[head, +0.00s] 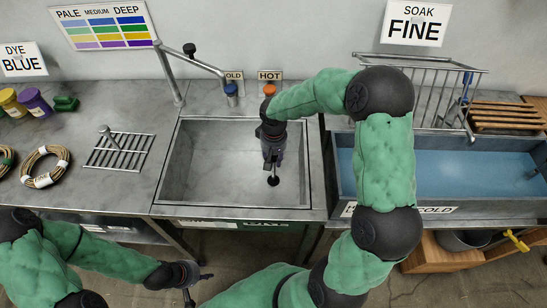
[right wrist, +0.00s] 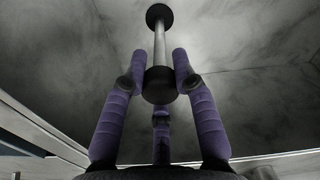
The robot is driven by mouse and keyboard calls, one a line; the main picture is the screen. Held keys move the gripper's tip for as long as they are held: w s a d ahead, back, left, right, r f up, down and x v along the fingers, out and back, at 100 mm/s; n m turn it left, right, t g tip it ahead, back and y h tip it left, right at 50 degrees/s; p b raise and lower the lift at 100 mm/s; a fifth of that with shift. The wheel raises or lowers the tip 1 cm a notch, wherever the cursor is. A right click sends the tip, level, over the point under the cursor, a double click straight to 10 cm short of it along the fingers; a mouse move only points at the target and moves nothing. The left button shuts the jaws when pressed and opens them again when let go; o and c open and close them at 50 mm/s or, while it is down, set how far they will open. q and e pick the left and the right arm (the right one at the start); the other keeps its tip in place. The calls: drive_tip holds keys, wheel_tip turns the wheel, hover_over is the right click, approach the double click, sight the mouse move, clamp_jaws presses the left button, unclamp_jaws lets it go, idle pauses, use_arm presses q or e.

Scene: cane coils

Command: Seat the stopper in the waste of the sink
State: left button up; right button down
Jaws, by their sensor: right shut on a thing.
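The stopper has a black knob (right wrist: 158,86), a metal stem (right wrist: 159,43) and a black round end (right wrist: 158,16) in the right wrist view. My right gripper (head: 272,163) is shut on the knob, with its purple fingers (right wrist: 159,100) around it. It points down inside the grey sink (head: 205,180). In the head view a dark round spot (head: 273,181) lies just below the fingers. I cannot tell whether it is the stopper's end or the waste; no separate waste opening shows. My left gripper (head: 198,287) is open and empty in front of the counter.
A tap (head: 195,60) arches over the sink's back left. A blue-water trough (head: 440,175) stands right, with a wire rack (head: 420,85) behind. A metal grid (head: 118,152), cane coil (head: 45,166) and dye pots (head: 35,102) are on the left counter. The sink's left part is clear.

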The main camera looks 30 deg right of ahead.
drive_tip(key=shift+f, duration=0.15)
drive_tip(key=c, duration=0.9)
unclamp_jaws()
wheel_tip(320, 180, up, 12)
